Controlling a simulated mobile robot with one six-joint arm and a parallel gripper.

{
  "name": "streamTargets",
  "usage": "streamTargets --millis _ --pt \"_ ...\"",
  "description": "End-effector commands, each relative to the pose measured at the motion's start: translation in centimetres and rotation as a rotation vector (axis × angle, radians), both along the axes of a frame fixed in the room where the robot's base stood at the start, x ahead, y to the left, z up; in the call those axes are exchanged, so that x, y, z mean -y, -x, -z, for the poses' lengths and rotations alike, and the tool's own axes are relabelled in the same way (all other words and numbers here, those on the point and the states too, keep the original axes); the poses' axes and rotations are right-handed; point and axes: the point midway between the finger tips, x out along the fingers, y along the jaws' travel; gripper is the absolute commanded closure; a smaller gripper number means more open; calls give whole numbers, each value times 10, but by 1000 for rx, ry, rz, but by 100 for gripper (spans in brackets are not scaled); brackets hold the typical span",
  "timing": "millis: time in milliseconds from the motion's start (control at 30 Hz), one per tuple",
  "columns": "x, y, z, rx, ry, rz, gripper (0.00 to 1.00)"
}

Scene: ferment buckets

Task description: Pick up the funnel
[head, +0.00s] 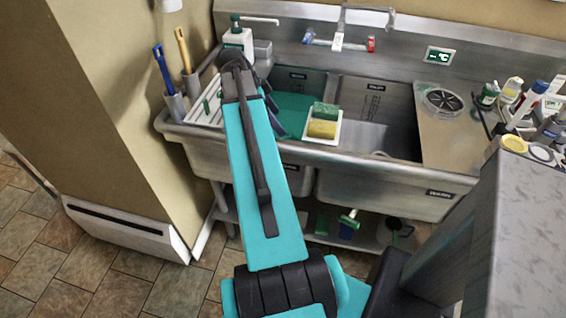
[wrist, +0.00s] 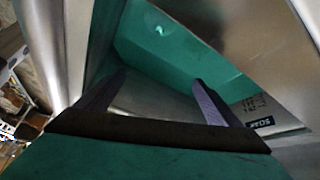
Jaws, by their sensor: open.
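I cannot make out a funnel for certain in either view. My gripper (wrist: 158,82) is open in the wrist view, its two dark fingers apart with nothing seen between them. It points into the left sink basin, where green liquid (wrist: 190,55) shows beyond the fingers. A small pale green spot (wrist: 160,30) shows in the liquid, too small to tell what it is. The green liquid (head: 292,112) also shows there.
A tray with a green and a yellow sponge (head: 322,129) sits on the divider. The faucet (head: 340,40) rises behind. A white ribbed rack (head: 207,108) and a soap bottle (head: 238,40) stand at the left. Several bottles (head: 511,90) crowd the right. The right basin (head: 375,105) looks mostly clear.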

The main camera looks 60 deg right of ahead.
Motion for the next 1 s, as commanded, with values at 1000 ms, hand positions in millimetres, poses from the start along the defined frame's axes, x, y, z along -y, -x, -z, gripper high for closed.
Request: streamTargets --millis 1000 --pt "-15 14 61 441 -225 250 13"
